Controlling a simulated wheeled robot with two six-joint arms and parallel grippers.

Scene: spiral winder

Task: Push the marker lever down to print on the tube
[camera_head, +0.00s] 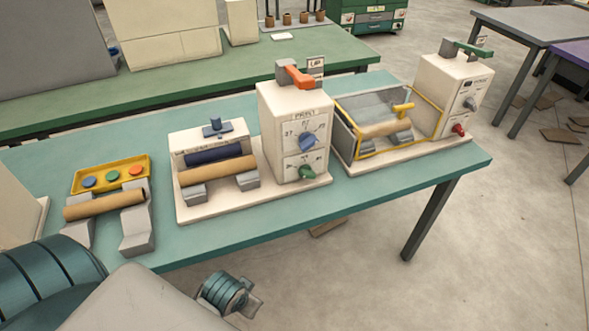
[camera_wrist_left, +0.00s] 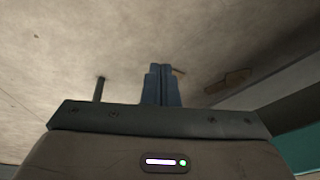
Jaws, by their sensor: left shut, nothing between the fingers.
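An orange lever (camera_head: 299,77) sits on a grey mount on top of the white box (camera_head: 268,125) marked PRINT. It points toward the front right. A tan tube (camera_head: 218,171) lies across two grey supports left of this box, with a dark blue roller (camera_head: 213,153) behind it. A blue knob (camera_head: 215,128) stands behind the roller. My left gripper (camera_wrist_left: 162,85) is shut and empty in the wrist view, with bare floor beyond it. My left arm enters the head view at the bottom left, apart from the machines; its fingers cannot be made out there. My right gripper is out of view.
Another tube (camera_head: 105,204) rests on grey blocks by a yellow tray (camera_head: 77,183) of coloured discs. The machine at right has a yellow-framed guard (camera_head: 343,130) and a green lever (camera_head: 466,49). The green table's front edge (camera_head: 400,198) is clear at right.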

